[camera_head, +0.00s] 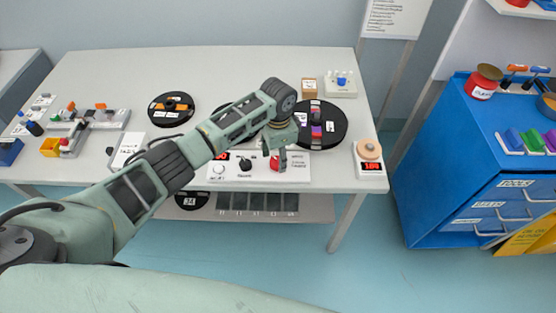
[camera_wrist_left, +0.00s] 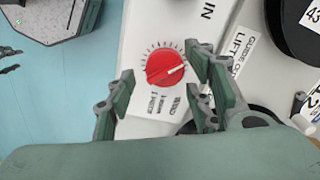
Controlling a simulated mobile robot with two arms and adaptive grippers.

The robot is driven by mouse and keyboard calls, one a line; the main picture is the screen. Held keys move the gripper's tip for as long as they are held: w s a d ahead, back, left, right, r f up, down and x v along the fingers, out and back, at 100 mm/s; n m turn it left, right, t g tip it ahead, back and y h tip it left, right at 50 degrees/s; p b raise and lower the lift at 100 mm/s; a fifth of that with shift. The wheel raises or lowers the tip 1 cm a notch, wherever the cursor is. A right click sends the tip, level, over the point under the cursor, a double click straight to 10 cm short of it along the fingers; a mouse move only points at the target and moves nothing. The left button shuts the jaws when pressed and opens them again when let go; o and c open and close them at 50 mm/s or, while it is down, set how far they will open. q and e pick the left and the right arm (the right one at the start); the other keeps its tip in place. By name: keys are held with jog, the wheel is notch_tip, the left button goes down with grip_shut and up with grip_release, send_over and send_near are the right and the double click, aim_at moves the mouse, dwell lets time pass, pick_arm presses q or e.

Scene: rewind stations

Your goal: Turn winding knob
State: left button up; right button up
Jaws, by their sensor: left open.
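The winding knob is a red round dial with a white pointer line (camera_wrist_left: 165,68), with tick marks around it on a white panel (camera_wrist_left: 150,20). In the head view the red knob (camera_head: 274,163) sits on the front of the white control box (camera_head: 230,172), partly hidden by my gripper. My left gripper (camera_wrist_left: 165,100) is open, its fingers on either side of the knob's lower area in the wrist view, with nothing held. In the head view it (camera_head: 281,160) is right over the knob. I cannot tell whether the fingers touch it. My right gripper is not in view.
A black knob (camera_head: 245,165) and a white dial (camera_head: 218,169) are on the same box. A blue cabinet (camera_head: 425,150) stands right of the table.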

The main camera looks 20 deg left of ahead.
pick_arm(q)
notch_tip(320, 180, up, 10)
dwell(0.3)
jog(key=shift+s, duration=0.1)
